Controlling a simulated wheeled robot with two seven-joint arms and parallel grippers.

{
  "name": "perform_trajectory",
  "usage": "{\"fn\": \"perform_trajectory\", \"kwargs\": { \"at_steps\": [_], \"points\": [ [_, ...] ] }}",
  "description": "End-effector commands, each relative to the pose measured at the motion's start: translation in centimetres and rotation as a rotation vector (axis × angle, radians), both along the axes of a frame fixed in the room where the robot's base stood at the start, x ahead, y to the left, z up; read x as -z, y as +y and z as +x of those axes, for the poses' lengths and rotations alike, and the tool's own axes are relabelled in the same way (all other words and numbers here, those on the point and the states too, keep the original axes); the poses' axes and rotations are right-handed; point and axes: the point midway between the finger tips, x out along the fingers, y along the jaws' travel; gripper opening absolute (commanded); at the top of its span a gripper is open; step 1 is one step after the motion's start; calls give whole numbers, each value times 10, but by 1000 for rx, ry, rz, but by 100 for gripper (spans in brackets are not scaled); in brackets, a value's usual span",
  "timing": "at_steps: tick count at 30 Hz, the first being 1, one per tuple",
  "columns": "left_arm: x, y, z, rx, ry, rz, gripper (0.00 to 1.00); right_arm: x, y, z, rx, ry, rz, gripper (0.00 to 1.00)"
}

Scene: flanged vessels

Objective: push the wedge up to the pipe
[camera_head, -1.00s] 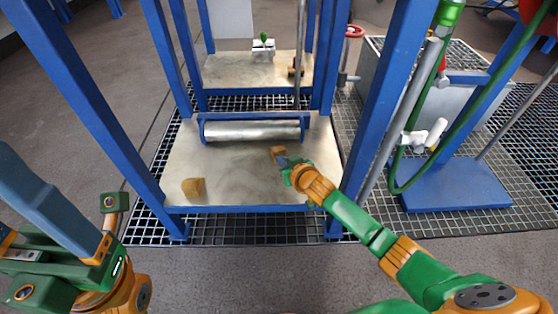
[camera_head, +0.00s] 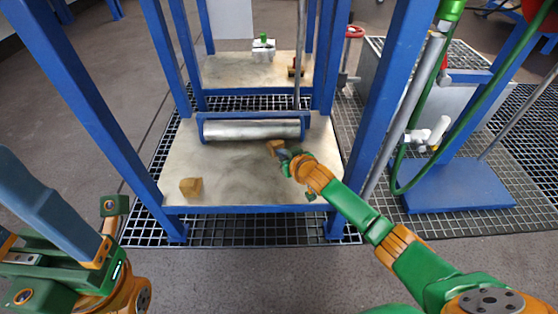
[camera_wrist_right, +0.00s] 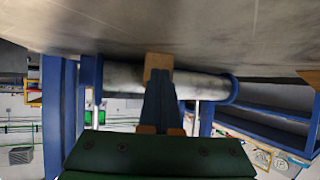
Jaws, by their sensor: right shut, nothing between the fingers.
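A small tan wooden wedge (camera_head: 274,147) sits on the pale metal plate (camera_head: 235,183), just in front of the grey pipe (camera_head: 252,130). In the right wrist view the wedge (camera_wrist_right: 158,63) is at the fingertips and overlaps the pipe (camera_wrist_right: 200,84); I cannot tell whether they touch. My right gripper (camera_head: 284,155) is shut and empty, its tips right behind the wedge, on the side away from the pipe. The fingers also show in the wrist view (camera_wrist_right: 160,90). My left gripper (camera_head: 60,225) is at the lower left, partly cut off, far from the wedge.
Another tan block (camera_head: 191,187) sits at the plate's front left. Blue posts (camera_head: 385,95) frame the plate on both sides, and my right arm reaches in past the front right one. A blue bracket (camera_head: 254,116) stands around the pipe. The plate's middle front is clear.

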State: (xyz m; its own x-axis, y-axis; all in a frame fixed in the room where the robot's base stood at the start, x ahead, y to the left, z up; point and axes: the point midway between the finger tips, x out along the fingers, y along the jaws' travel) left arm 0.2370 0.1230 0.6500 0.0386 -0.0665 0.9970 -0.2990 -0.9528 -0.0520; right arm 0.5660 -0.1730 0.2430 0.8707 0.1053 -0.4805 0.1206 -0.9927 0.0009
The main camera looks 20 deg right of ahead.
Motion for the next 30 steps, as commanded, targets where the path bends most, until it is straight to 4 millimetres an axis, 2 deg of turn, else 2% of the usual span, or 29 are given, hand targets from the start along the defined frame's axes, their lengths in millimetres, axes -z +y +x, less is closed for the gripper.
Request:
{"fn": "perform_trajectory", "kwargs": {
  "at_steps": [14,20,30],
  "points": [
    [-3,0,0,0,0,0,79,-2,0,0,0,0,1,0],
    [-29,0,0,0,0,0,79,-6,6,-22,0,3,2,0],
    [-56,0,0,0,0,0,79,-4,17,-58,-1,1,3,0]
  ]
}}
